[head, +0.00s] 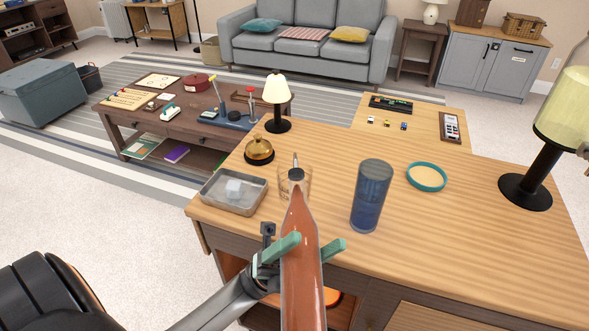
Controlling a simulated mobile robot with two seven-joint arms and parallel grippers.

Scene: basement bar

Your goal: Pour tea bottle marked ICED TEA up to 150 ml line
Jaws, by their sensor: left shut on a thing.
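A clear bottle of reddish-brown liquid (302,290) is in my left gripper (305,247), whose green fingers are shut on its body from both sides. Its narrow neck, with a dark collar and thin metal spout, points away from me. I see no label on the side facing me. A clear glass (306,184) stands on the wooden counter, partly hidden behind the bottle's neck. The spout overlaps it in the picture; I cannot tell whether any liquid is flowing, nor read a line or level on the glass. My right gripper is out of view.
On the counter (465,225), a blue tumbler (371,195) stands right of the glass. A tray with ice (234,208), a gold bell (259,150) and a small lamp (277,92) are left and behind. A teal ring (427,177) and big lamp (524,191) are right.

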